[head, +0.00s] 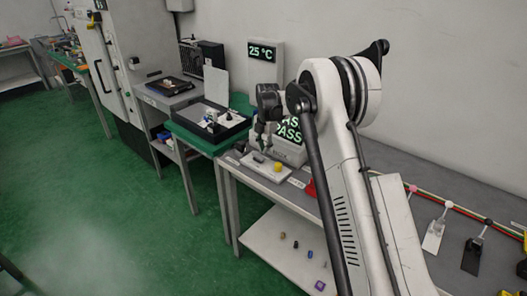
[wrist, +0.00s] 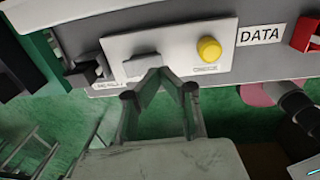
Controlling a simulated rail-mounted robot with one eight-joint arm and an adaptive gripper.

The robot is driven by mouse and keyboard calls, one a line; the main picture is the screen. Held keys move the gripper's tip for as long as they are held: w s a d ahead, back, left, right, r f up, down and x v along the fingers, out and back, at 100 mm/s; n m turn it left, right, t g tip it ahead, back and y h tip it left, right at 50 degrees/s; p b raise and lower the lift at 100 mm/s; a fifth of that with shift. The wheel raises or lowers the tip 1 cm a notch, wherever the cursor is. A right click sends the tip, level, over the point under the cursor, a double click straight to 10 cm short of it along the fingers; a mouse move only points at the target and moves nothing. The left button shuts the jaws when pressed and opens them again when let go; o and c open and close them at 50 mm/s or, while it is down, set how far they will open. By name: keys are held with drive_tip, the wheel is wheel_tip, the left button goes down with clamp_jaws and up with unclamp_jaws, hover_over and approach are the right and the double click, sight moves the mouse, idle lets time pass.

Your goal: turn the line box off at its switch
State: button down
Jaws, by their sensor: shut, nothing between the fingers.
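A pale control plate (wrist: 165,52) on a grey fixture carries a grey switch-like block (wrist: 142,66) and a round yellow button (wrist: 208,49). In the head view my gripper (head: 262,150) points down over the plate. No part is clearly marked as the line box.
A DATA label (wrist: 262,34) and a red part (wrist: 304,32) are right of the plate. A dark block (wrist: 82,72) is at its left. A PASS display (head: 289,135) stands behind the plate. Levers (head: 435,232) are farther right along the bench. The green floor in front is open.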

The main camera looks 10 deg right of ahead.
wheel_tip(320, 180, up, 12)
drive_tip(key=s+d, duration=0.1)
drive_tip(key=s, duration=0.1)
drive_tip(key=shift+d, duration=0.25)
